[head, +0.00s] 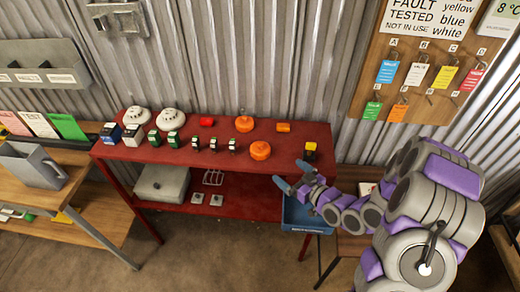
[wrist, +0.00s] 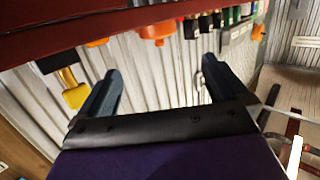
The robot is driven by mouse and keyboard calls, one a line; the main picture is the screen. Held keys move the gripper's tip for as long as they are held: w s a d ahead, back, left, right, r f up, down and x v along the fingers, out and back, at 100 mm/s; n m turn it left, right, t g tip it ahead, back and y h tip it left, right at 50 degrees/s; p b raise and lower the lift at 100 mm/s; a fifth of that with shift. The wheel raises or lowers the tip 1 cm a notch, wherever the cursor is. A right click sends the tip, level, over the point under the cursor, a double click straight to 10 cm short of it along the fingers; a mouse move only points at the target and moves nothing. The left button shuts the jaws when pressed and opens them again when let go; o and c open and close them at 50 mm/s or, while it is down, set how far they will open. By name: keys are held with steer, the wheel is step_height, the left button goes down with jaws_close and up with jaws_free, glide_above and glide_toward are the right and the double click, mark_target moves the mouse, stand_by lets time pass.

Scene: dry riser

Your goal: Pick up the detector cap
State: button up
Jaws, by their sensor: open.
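Two round orange caps, which look like detector caps, are on the red bench (head: 180,152). One cap (head: 240,124) stands toward the back and the other cap (head: 260,150) is nearer the front edge. I cannot tell which one is the task's. Two white round detectors (head: 173,118) sit at the back left of the bench. My gripper (head: 291,175) is open and empty, in front of the bench's right end, to the right of and below the front cap. In the wrist view, my gripper (wrist: 160,67) has its fingers apart, with an orange cap (wrist: 158,31) beyond them, not touching.
A black and yellow padlock (head: 310,150) stands at the bench's right end. Small coloured blocks (head: 195,143) line the front left. A blue bin (head: 300,216) is below my gripper. A tag board (head: 425,75) hangs at right. The bench front between the caps and padlock is clear.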

steer(key=b, duration=0.2)
glide_toward(262, 149)
steer(key=x, duration=0.5)
steer(key=shift+s+a+f, duration=0.15)
steer(key=shift+a+f, duration=0.1)
steer(key=shift+f, duration=0.05)
steer(key=shift+r+b+x, duration=0.1)
steer(key=shift+b+x, duration=0.2)
steer(key=shift+x, duration=1.2)
steer(key=shift+r+b+x, duration=0.15)
steer(key=shift+b+x, duration=0.15)
steer(key=shift+x, duration=1.2)
steer(key=shift+d, duration=0.15)
steer(key=shift+c, duration=0.4)
steer(key=c, duration=0.7)
steer(key=shift+r, duration=0.15)
